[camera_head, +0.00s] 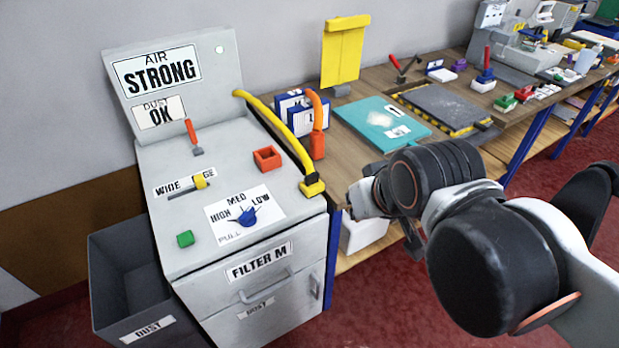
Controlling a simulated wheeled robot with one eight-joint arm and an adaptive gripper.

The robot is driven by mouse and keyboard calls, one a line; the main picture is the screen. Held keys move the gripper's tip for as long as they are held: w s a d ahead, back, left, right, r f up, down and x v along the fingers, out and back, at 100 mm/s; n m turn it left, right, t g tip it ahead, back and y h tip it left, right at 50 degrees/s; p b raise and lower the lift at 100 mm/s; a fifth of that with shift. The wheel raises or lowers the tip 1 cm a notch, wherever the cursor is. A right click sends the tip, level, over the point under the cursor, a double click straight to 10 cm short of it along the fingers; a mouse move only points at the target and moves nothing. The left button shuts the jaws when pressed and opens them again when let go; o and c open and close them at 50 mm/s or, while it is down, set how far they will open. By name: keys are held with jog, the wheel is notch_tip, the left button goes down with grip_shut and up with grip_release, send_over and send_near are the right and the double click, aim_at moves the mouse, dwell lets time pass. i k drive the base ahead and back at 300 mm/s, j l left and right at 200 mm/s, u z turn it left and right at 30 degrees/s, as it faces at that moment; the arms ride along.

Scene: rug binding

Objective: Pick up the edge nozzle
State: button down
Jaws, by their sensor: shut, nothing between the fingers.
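I cannot tell for certain which thing is the edge nozzle. A yellow hose (275,118) arches over the right side of the grey machine and ends in a yellow, dark-based nozzle head (313,187) at the top's right edge. An orange curved tube (316,122) stands just behind it, near blue-and-white boxes (301,113). My gripper (347,207) is shut and empty, to the right of the nozzle head and apart from it in the picture. My wrist partly hides the gripper.
A grey dust bin (110,285) stands left. The wooden bench (352,148) holds a teal panel (380,122).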

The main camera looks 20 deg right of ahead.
aim_at(311, 187)
jog(key=l+z, duration=0.15)
jog(key=z, duration=1.35)
jog(key=j+u, duration=0.1)
jog(key=u, duration=1.5)
jog(key=i+j+z, duration=0.2)
jog(key=i+j, duration=0.05)
jog(key=i, duration=0.1)
